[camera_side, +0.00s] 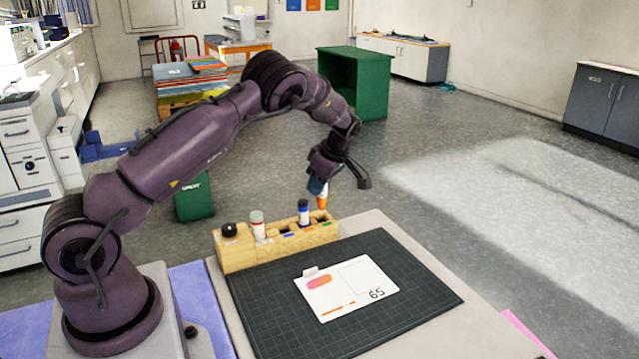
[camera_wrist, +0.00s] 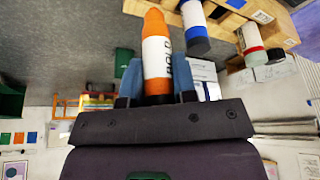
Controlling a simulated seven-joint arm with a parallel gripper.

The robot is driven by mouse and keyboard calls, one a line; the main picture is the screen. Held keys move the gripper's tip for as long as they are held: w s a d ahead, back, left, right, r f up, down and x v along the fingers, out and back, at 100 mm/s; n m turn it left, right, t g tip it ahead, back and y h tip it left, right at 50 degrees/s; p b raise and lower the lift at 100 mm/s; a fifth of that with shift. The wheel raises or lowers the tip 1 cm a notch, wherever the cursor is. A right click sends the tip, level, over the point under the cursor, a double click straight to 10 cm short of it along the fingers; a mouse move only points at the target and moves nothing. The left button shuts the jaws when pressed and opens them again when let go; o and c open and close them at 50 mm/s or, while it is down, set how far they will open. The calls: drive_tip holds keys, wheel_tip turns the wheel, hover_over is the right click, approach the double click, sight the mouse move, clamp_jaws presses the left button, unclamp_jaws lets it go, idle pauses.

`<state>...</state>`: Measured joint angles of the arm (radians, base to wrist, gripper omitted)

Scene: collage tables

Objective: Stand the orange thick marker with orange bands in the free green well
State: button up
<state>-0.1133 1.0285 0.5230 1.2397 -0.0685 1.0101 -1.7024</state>
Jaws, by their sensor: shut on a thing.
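My gripper (camera_side: 318,188) is shut on an orange marker (camera_side: 322,202) and holds it above the right end of the wooden holder (camera_side: 238,256). In the wrist view, the orange marker (camera_wrist: 155,58) has a white lettered label and sits between the two fingers (camera_wrist: 157,82). Its orange tip end points away from the gripper. The marker is apart from the holder. The holder's right part has open wells with small coloured marks; I cannot tell clearly which is green.
A printed card (camera_side: 340,285) lies on the dark cutting mat (camera_side: 420,285) in front. The mat's right side is clear.

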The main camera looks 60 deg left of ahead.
sight(319, 204)
drive_tip(key=shift+f, duration=0.25)
idle(0.4)
drive_tip(key=shift+f, duration=1.05)
drive_tip(key=shift+f, duration=0.15)
drive_tip(key=shift+f, duration=0.35)
drive_tip(key=shift+f, duration=0.35)
drive_tip(key=shift+f, duration=0.25)
drive_tip(key=shift+f, duration=0.5)
idle(0.6)
drive_tip(key=o, duration=1)
drive_tip(key=shift+c, duration=0.2)
